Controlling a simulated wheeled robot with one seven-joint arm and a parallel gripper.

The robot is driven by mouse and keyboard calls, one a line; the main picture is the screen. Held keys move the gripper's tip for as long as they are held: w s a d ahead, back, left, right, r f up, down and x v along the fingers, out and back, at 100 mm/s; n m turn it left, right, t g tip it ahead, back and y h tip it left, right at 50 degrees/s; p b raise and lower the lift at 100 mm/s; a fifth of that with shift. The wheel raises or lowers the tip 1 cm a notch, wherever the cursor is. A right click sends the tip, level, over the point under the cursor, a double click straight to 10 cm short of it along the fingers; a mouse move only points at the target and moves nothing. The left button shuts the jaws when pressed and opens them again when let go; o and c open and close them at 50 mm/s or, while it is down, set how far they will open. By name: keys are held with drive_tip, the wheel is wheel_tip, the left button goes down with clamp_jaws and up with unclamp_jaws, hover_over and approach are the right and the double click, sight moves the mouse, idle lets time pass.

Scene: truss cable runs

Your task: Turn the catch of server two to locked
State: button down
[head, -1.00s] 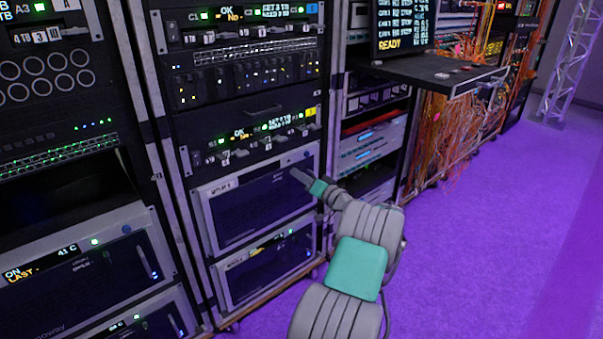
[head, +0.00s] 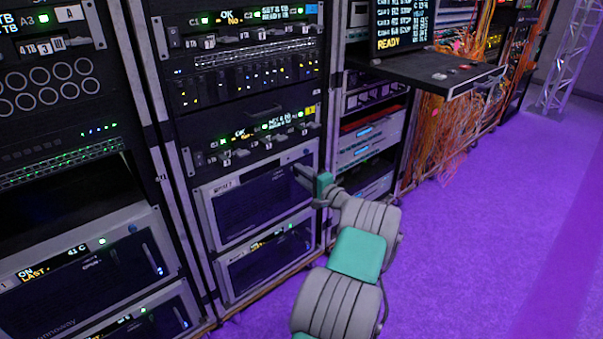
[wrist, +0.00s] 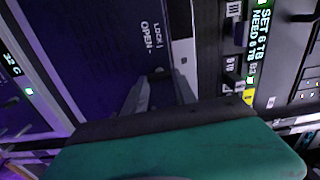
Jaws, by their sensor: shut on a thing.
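The upper server (head: 258,207) in the middle rack has a dark front with a pale frame and a small label at its top left, too blurred to read surely. My gripper (head: 298,171) is at the upper right of that front. In the wrist view, its two grey fingers (wrist: 160,80) reach the server front beside the printed words LOCK and OPEN (wrist: 152,36). The fingers are shut on the catch, which they mostly hide, so its exact angle cannot be told.
A second server (head: 265,262) sits directly below. A unit with lit displays and switches (head: 250,140) is just above. A shelf (head: 440,72) juts out from the rack at right. The purple floor (head: 480,240) is clear on the right.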

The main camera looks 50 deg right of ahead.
drive_tip(key=shift+m, duration=0.4)
drive_tip(key=c, duration=1)
unclamp_jaws()
drive_tip(key=p+v, duration=0.1)
drive_tip(key=v, duration=0.7)
